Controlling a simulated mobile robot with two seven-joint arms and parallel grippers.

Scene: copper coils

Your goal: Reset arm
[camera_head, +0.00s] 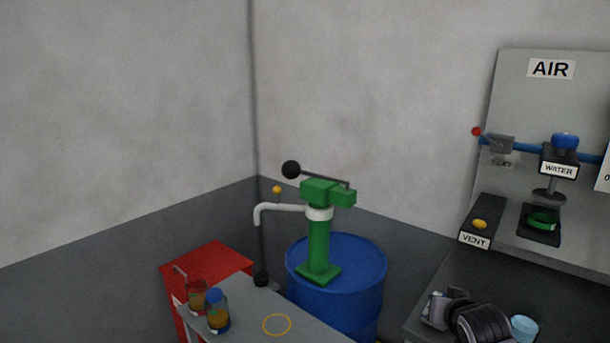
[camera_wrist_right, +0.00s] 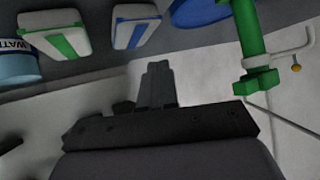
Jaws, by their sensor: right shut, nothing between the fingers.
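My right gripper (camera_wrist_right: 158,70) shows in the right wrist view, its dark fingers together with nothing between them. It is apart from everything around it. My left gripper is in neither view. In the head view a dark ribbed shape at the lower right edge may be part of my right arm, but I cannot tell.
A green hand pump (camera_head: 318,240) stands on a blue drum (camera_head: 345,300). Left are a red cabinet (camera_head: 210,262) and a grey table (camera_head: 250,300) with bottles (camera_head: 217,318). Right is a panel (camera_head: 515,90) with valves. The wrist view shows green-striped (camera_wrist_right: 57,38) and blue-striped (camera_wrist_right: 133,27) boxes.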

